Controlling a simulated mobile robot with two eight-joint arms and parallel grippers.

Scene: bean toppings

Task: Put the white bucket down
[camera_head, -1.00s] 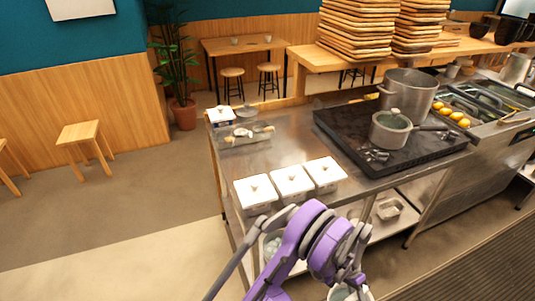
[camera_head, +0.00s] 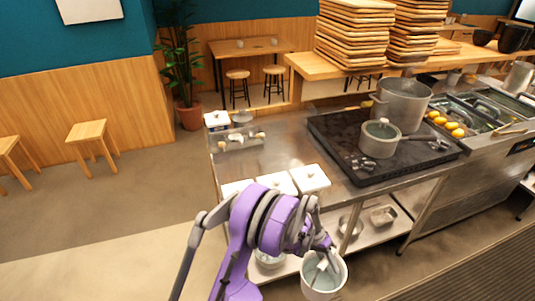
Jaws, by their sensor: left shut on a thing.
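The white bucket (camera_head: 337,284) is at the bottom of the head view, in front of the steel counter. It looks upright, with its open top facing me, and its inside looks grey-blue. My purple left arm reaches over from the left, and my left gripper (camera_head: 322,262) is shut on the bucket at its top. The fingertips are small and partly hidden by the arm. The bucket seems held in the air in front of the lower shelf (camera_head: 352,248). My right gripper is not in view.
The steel counter (camera_head: 290,150) carries white lidded boxes (camera_head: 311,178), partly behind my arm, and a black stove (camera_head: 345,150) with a large pot (camera_head: 402,100) and a small pot (camera_head: 380,138). The lower shelf holds metal pans (camera_head: 383,215) and another round container (camera_head: 270,262). The counter's middle is clear.

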